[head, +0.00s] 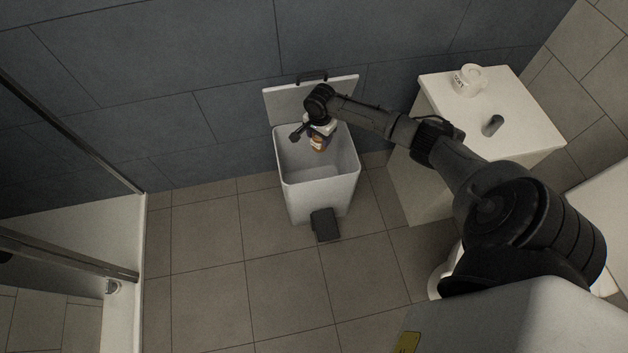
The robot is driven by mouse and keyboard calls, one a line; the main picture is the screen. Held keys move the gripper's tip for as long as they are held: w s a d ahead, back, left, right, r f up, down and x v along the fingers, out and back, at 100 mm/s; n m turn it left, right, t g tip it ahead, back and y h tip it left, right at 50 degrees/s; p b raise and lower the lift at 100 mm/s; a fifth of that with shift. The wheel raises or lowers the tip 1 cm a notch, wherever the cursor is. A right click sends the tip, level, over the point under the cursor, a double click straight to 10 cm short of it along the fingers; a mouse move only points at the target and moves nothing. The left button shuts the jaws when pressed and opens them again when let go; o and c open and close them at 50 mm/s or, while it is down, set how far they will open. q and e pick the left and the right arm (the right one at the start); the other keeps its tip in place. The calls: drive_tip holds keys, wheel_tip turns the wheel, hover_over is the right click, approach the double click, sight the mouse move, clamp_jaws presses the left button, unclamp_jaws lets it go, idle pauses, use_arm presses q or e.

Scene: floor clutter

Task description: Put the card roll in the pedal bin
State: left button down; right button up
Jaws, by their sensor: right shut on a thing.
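The white pedal bin (318,202) stands on the floor against the dark wall. Its lid (290,103) is up, leaning back toward the wall, and its black pedal (325,225) faces the front. My right gripper (317,134) is above the bin's opening, pointing down. It is shut on the brown card roll (318,144), which hangs over or just inside the opening. The gripper hides part of the roll, and the exact height over the rim is hard to tell. My left gripper is not in view.
A white cabinet (433,189) stands right of the bin, with a white cup (468,80) and a dark slot-like shape (493,125) on top. My right arm passes over this cabinet. A shower enclosure (123,240) is at the left. The tiled floor (215,260) is clear.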

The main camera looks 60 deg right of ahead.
drive_tip(key=o, duration=1.1)
wheel_tip(320, 180, up, 8)
drive_tip(key=p, duration=0.4)
drive_tip(key=shift+f, duration=0.2)
